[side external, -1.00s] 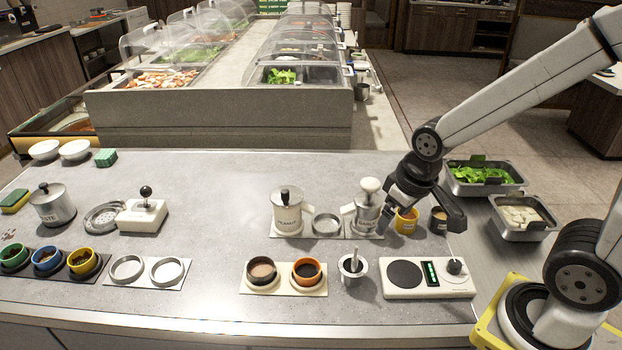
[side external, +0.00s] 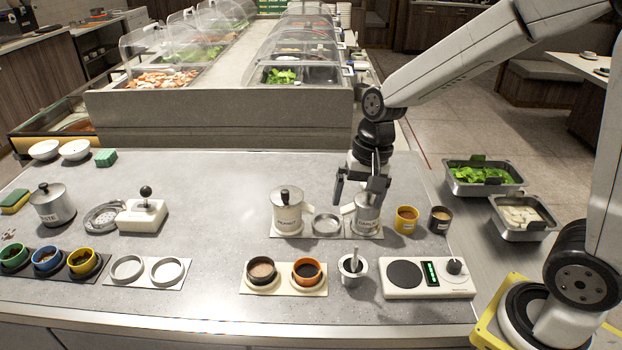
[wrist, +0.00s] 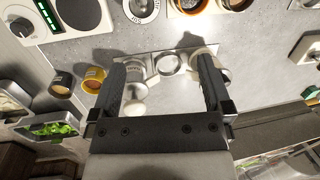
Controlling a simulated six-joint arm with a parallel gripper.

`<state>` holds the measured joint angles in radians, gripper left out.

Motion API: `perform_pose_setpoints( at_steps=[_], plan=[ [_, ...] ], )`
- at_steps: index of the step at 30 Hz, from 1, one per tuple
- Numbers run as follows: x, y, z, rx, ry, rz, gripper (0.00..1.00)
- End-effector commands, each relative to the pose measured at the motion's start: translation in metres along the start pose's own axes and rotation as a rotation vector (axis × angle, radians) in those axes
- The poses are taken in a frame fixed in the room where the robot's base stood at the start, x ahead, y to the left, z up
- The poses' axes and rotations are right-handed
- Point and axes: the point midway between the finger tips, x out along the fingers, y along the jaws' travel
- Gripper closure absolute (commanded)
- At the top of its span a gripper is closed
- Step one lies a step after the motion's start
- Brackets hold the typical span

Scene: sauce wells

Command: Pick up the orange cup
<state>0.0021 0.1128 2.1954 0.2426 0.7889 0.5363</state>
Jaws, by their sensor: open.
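The orange cup (side external: 307,273) holds dark sauce. It stands upright in the right place of a cream two-place holder (side external: 284,291) at the front of the counter, right of a dark-rimmed cup of brown sauce (side external: 262,271). In the wrist view the orange cup (wrist: 189,5) is cut off by the top edge. My gripper (side external: 362,184) is open and empty. It hangs above and behind the orange cup, over the right canister, apart from the cup.
Two labelled canisters (side external: 288,214) flank the metal ring (side external: 326,224) behind the holder. A small pot with a spoon (side external: 352,268) stands close right of the orange cup, then a scale (side external: 428,279). A yellow cup (side external: 406,220) and black cup (side external: 440,220) stand behind the scale.

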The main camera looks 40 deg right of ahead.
Motion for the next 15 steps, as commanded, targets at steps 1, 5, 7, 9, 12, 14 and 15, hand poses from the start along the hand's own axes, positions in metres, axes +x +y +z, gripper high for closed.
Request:
perform_pose_setpoints(
  at_steps=[1,5,7,9,12,14,15],
  plan=[
    [0.003,-0.009,-0.005,0.083,-0.033,-0.005,0.0],
    [0.006,-0.03,-0.012,0.285,-0.111,-0.014,0.0],
    [0.008,-0.039,-0.015,0.37,-0.147,-0.015,0.0],
    [0.01,-0.046,-0.018,0.444,-0.178,-0.014,0.0],
    [0.012,-0.057,-0.021,0.537,-0.218,-0.012,0.0],
    [0.013,-0.062,-0.023,0.585,-0.24,-0.008,0.0],
    [0.014,-0.066,-0.024,0.618,-0.255,-0.007,0.0]
  ],
)
